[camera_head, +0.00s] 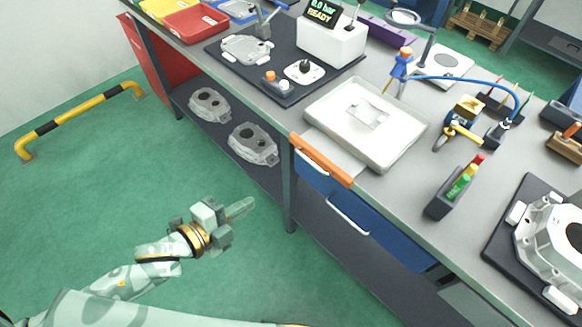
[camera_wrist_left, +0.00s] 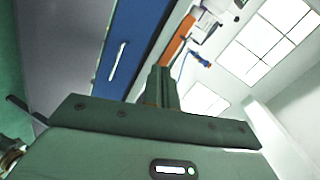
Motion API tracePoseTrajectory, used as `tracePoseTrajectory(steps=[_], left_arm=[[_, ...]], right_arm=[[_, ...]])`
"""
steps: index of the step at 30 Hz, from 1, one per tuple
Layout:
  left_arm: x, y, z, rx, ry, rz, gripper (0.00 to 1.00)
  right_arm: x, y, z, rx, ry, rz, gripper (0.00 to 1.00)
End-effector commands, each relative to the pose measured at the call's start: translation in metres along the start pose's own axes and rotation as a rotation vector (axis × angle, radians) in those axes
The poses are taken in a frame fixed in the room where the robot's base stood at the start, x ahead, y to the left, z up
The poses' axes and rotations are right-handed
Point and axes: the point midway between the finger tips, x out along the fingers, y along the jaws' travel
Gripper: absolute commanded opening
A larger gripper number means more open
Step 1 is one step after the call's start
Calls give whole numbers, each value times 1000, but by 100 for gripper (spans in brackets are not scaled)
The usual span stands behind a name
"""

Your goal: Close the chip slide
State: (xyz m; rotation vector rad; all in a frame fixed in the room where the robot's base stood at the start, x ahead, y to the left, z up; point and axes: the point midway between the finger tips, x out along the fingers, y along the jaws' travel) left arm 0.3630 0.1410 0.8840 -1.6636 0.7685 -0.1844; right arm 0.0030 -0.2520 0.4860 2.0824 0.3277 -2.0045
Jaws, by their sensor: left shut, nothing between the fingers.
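The chip slide (camera_head: 338,154) is a flat grey plate with an orange front bar (camera_head: 320,160). It sticks out past the front edge of the bench, in front of a shallow white tray (camera_head: 412,147). My left gripper (camera_head: 242,208) is shut and empty, over the green floor in the head view, to the left of and apart from the orange bar. My right gripper is not in view.
Blue drawers (camera_head: 375,222) with white handles sit under the bench top, just below the slide. A lower shelf (camera_head: 222,128) holds grey castings. A dark mat (camera_head: 285,97) and a pen holder (camera_head: 452,192) are on the bench. The floor in front is clear.

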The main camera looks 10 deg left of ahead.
Motion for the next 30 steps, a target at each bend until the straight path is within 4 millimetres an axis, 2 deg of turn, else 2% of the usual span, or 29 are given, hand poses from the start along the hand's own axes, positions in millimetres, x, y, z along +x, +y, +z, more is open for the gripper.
tracePoseTrajectory(steps=[1, 3, 8, 11, 24, 30], left_arm=[[-2, -25, -23, 87, 49, -56, 0], [-4, -37, -32, 191, 63, -89, 0], [2, -36, -31, 281, 56, -91, 0], [13, -37, -31, 284, 54, -93, 0], [103, -42, -37, 278, 55, -91, 0], [129, -44, -38, 280, 54, -89, 0]], right_arm=[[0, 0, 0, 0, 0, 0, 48], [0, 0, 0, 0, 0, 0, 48], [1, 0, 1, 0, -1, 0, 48], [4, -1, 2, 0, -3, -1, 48], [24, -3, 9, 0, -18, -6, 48], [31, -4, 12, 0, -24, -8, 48]])
